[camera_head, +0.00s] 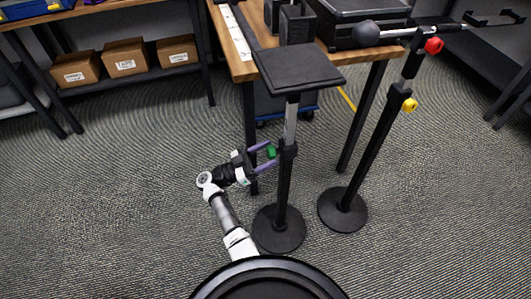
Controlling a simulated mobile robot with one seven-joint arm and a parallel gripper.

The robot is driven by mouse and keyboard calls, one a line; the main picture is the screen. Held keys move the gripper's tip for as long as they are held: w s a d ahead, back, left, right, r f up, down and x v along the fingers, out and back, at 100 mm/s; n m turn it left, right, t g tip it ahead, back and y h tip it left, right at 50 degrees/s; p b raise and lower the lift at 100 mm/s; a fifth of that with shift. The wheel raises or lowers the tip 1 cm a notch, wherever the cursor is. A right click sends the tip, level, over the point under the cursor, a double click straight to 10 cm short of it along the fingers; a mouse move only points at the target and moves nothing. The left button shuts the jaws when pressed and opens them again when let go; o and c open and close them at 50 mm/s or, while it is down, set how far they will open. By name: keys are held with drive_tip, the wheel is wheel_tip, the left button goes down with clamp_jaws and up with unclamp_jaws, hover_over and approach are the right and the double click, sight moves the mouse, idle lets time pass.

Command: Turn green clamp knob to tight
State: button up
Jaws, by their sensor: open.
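The green clamp knob (271,152) sticks out from the left side of a black stand's column (284,185), just below where the grey upper tube enters. My gripper (266,157) points right at the knob. Its two purple fingers are apart, one above and one below the knob. I cannot tell whether either finger touches it. The stand has a flat black square top (297,66) and a round black base (279,229) on the floor.
A second stand (375,150) with red (434,45) and yellow (409,104) knobs stands to the right. A wooden table (238,60) is behind, its leg close to my gripper. Cardboard boxes (124,58) sit on a shelf at back left. Carpet at left is clear.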

drive_tip(key=c, duration=1)
drive_tip(key=shift+f+m+b, duration=0.1)
drive_tip(key=shift+m+b, duration=0.2)
drive_tip(key=shift+b, duration=0.15)
drive_tip(key=shift+w+a+r+m+g+y+b, duration=0.15)
drive_tip(key=shift+m+g+y+b, duration=0.9)
drive_tip(key=shift+m+b, duration=3.05)
drive_tip(key=shift+w+d+r+m+g+y+b, duration=0.1)
drive_tip(key=shift+r+m+g+y+b, duration=0.2)
drive_tip(key=shift+m+g+b, duration=2.6)
drive_tip(key=shift+w+a+r+m+g+y+b, duration=0.15)
drive_tip(key=shift+m+y+b, duration=0.6)
drive_tip(key=shift+m+b, duration=4.45)
drive_tip(key=shift+s+d+b, duration=0.1)
drive_tip(key=shift+b, duration=0.35)
